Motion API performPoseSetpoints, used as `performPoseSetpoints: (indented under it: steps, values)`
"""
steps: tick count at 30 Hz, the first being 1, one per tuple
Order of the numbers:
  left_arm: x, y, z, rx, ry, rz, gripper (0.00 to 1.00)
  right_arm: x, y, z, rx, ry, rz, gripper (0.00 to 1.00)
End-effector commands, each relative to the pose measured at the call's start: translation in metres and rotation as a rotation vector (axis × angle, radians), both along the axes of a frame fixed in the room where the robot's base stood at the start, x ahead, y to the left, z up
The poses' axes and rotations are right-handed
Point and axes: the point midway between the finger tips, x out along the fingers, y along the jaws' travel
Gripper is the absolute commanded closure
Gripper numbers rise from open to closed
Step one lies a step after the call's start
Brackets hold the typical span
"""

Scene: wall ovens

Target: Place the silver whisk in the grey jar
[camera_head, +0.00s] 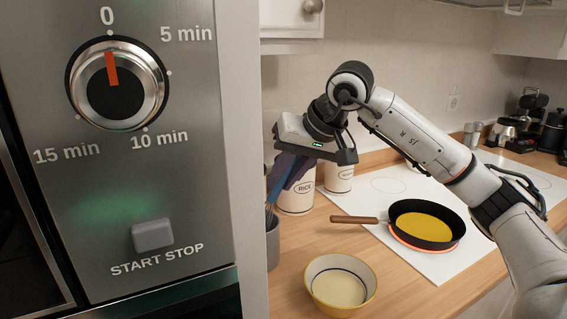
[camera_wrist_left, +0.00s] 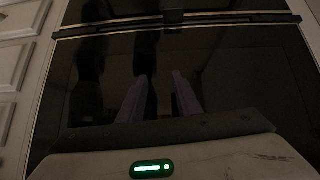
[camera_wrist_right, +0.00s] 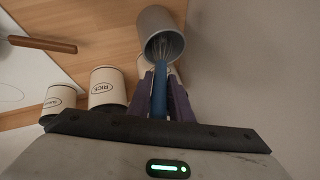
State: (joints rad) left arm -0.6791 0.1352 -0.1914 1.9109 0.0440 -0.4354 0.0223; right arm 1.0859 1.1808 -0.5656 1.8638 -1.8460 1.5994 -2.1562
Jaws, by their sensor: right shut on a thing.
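The grey jar (camera_head: 273,246) stands on the wooden counter, partly hidden behind the oven panel. In the right wrist view its open mouth (camera_wrist_right: 163,42) faces the camera. My right gripper (camera_head: 283,183) is above the jar, tilted down, its purple fingers shut on the whisk's blue handle (camera_wrist_right: 160,100). The whisk's wire end (camera_wrist_right: 161,50) overlaps the jar's mouth and appears to reach into it; how deep I cannot tell. My left gripper (camera_wrist_left: 160,95) shows only in the left wrist view, fingers apart and empty, before dark oven glass.
The oven panel (camera_head: 190,215) blocks the left side.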

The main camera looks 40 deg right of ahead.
Motion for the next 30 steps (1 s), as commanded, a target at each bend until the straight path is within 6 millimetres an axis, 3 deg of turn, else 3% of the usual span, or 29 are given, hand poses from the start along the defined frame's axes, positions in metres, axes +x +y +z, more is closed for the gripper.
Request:
performPoseSetpoints:
  steps: [3, 9, 22, 23, 24, 26, 30]
  values:
    - [-0.001, 0.0, -0.011, 0.0, 0.001, 0.0, 0.69, 0.0, 0.0, -0.019, -0.001, 0.0, 0.0, 1.0]
    - [-0.004, 0.0, -0.027, 0.001, 0.008, 0.0, 0.69, 0.0, 0.0, -0.032, 0.0, -0.001, 0.0, 1.0]
    - [-0.005, 0.001, -0.03, 0.002, 0.011, 0.0, 0.69, 0.0, 0.0, -0.034, 0.0, 0.0, 0.0, 1.0]
    - [-0.005, 0.001, -0.03, 0.002, 0.011, 0.0, 0.69, 0.0, 0.0, -0.034, 0.0, 0.0, 0.0, 0.78]
    - [-0.005, 0.001, -0.03, 0.002, 0.012, 0.001, 0.69, 0.0, 0.0, -0.034, 0.0, 0.0, 0.0, 0.71]
    - [-0.005, 0.001, -0.03, 0.002, 0.012, 0.001, 0.69, 0.0, 0.0, -0.034, 0.0, 0.0, 0.0, 0.61]
    - [-0.005, 0.001, -0.03, 0.002, 0.012, 0.001, 0.69, 0.0, 0.0, -0.034, 0.0, 0.0, 0.0, 0.59]
